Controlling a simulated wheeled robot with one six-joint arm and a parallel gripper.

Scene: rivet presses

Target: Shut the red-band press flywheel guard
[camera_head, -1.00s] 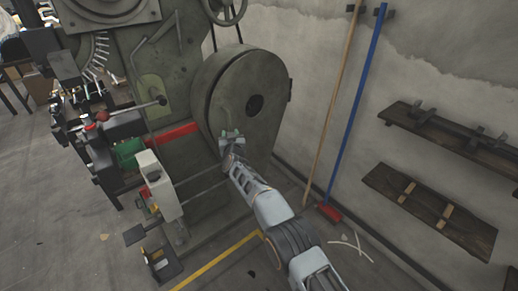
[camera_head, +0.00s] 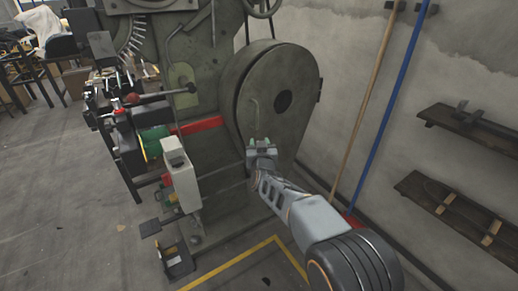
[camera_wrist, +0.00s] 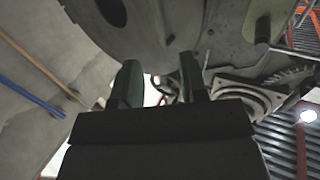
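The press (camera_head: 210,60) is grey-green with a red band (camera_head: 200,125) across its front. Its flywheel guard (camera_head: 290,75) is a large rounded cover with a dark round hole and a thin upright handle (camera_head: 257,112) near its left side. A dark seam runs along the guard's left edge; I cannot tell how far it stands open. My gripper (camera_head: 263,146) is in front of the guard's lower left part, below the handle. In the wrist view, the guard (camera_wrist: 165,25) fills the top, beyond my two green-tipped fingers (camera_wrist: 160,82), which are apart with nothing between them.
A grey control box (camera_head: 180,180) and a foot pedal (camera_head: 177,262) stand left of my arm. A wooden pole (camera_head: 362,100) and a blue pole (camera_head: 385,120) lean on the right wall, by two shelves (camera_head: 470,130). Yellow floor tape (camera_head: 235,262) runs before the press.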

